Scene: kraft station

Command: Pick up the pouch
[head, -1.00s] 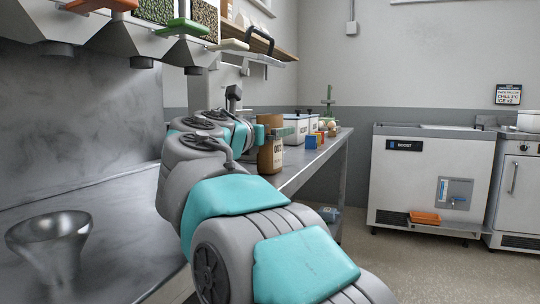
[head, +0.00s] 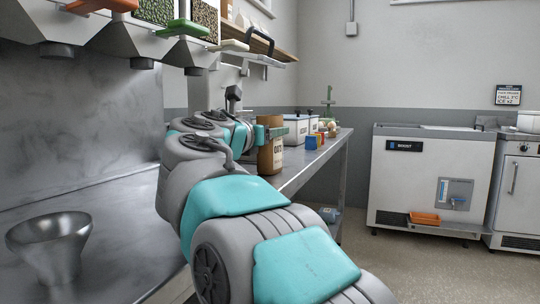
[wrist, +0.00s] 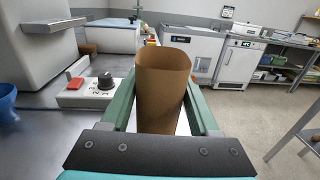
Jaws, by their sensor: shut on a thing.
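The pouch (wrist: 162,88) is brown kraft paper with an open top, standing upright between the green fingers of my gripper (wrist: 163,108) in the wrist view. My gripper is shut on it, one finger along each side. In the head view the pouch (head: 270,158) shows dark printed lettering on its front, beside the end of my arm and over the metal counter (head: 120,235). My arm hides part of it, and I cannot tell if its base touches the counter.
A metal funnel (head: 50,245) stands on the near counter. Dispensers with handles (head: 183,28) hang above.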

